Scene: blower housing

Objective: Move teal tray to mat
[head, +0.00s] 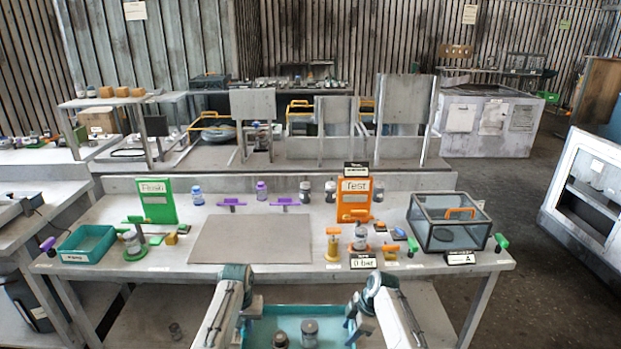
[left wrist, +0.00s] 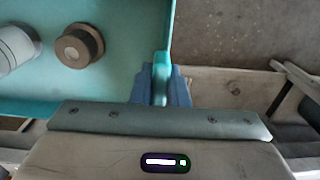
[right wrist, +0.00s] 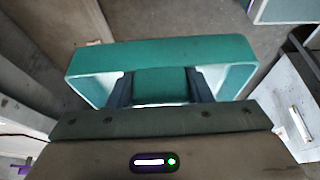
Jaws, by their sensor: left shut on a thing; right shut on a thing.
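The teal tray (head: 270,325) is at the bottom of the head view, in front of the table and cut off by the frame edge. A grey-capped jar (head: 310,333) and a shorter round part (head: 280,340) stand in it. My left gripper (head: 250,308) is shut on the tray's left side; the left wrist view shows the fingers (left wrist: 161,88) around a teal piece of its rim. My right gripper (head: 352,312) is shut on the right side; the right wrist view shows the fingers (right wrist: 160,88) on its teal handle. The grey-brown mat (head: 250,239) lies bare on the table.
On the table (head: 170,272), a smaller teal bin (head: 86,243) and green sign (head: 157,201) stand left of the mat. An orange sign (head: 354,202), small fixtures and a clear box (head: 449,222) stand to the right. Purple-handled parts (head: 285,203) and bottles line the back.

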